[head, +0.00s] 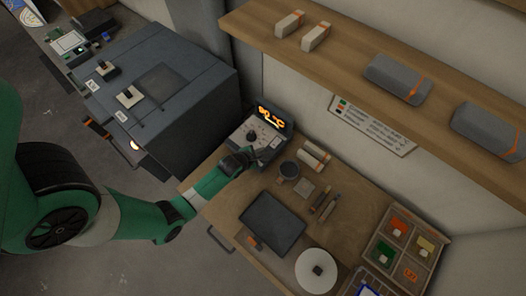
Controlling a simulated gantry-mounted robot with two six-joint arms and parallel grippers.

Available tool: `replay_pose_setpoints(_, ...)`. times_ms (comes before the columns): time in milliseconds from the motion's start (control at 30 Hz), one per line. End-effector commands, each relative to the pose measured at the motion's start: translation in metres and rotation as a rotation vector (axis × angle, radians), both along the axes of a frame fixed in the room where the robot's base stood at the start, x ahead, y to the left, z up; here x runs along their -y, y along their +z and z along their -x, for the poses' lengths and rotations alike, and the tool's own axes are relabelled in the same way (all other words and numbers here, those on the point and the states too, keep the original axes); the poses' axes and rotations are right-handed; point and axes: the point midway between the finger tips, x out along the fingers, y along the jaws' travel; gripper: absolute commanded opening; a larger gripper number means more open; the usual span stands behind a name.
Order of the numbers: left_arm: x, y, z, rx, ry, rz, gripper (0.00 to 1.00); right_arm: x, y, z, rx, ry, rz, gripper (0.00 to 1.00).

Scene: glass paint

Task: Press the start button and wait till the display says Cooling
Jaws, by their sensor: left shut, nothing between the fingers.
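A small grey control box (245,132) stands at the back left corner of the wooden bench. Its tilted display (271,117) glows with orange characters that are too small to read surely. A dark knob (252,135) sits on its face. I cannot make out which part is the start button. My left gripper (247,156) is shut and empty at the front lower edge of the control box. Its dark fingers hide part of the panel, and I cannot tell whether they touch it. My right gripper is not in view.
A large dark grey kiln-like box (190,85) stands left of the bench, with an orange glow low on its front. A wooden shelf (345,50) overhangs behind.

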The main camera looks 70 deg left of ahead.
Motion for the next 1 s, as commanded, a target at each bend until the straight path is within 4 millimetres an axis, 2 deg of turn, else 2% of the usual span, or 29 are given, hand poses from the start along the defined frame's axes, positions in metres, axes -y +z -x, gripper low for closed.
replay_pose_setpoints(33,0.0,0.011,0.0,0.0,0.0,0.0,0.0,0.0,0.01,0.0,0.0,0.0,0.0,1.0)
replay_pose_setpoints(267,0.0,0.031,0.0,0.0,0.0,0.0,0.0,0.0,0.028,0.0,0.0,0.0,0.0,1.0)
replay_pose_setpoints(1000,0.0,0.03,0.0,0.0,0.0,0.0,0.0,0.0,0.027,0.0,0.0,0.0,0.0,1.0)
